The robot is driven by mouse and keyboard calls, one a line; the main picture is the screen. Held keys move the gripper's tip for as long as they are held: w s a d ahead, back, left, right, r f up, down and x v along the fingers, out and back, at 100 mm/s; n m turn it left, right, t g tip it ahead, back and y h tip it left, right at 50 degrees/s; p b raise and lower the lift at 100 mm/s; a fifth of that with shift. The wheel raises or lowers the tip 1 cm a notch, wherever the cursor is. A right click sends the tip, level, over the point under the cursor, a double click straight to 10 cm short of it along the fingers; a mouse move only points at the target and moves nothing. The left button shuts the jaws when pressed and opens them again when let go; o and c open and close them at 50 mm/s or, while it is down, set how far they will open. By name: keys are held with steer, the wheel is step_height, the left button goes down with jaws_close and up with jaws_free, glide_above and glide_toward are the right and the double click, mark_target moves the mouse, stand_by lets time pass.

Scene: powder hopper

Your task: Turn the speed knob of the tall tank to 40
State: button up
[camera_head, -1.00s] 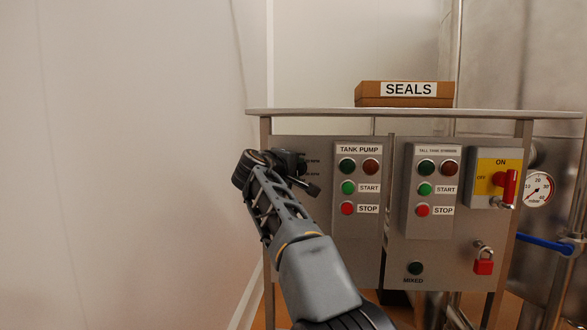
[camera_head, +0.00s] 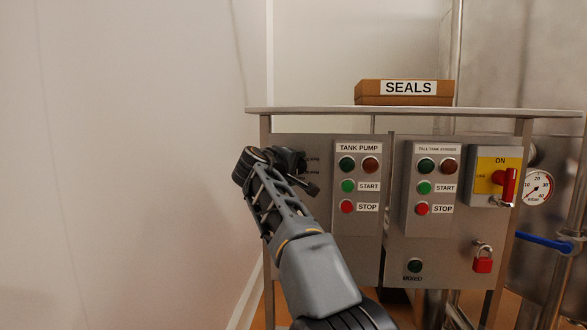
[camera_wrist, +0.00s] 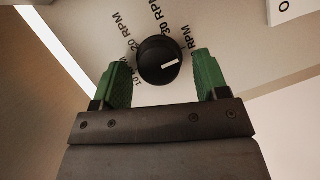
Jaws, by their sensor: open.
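The labels 10, 20 and 30 RPM (camera_wrist: 160,16) run around the knob's left and top. My gripper (camera_wrist: 162,65) is open, its green fingers on either side of the knob with a gap to each. In the head view my gripper (camera_head: 305,175) is at the panel's left end, and the knob is hidden behind it.
Right of my gripper are the TANK PUMP buttons (camera_head: 357,187), the tall tank stirrer buttons (camera_head: 432,190), a red ON/OFF switch (camera_head: 505,187) and a red padlock (camera_head: 482,264). A SEALS box (camera_head: 404,99) lies on the shelf (camera_head: 400,112) above. A wall stands at left.

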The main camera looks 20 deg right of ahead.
steer(key=b+v, duration=0.3)
steer(key=v, duration=1)
steer(key=shift+s+a, duration=0.25)
steer(key=shift+a, duration=0.05)
steer(key=shift+r, duration=0.1)
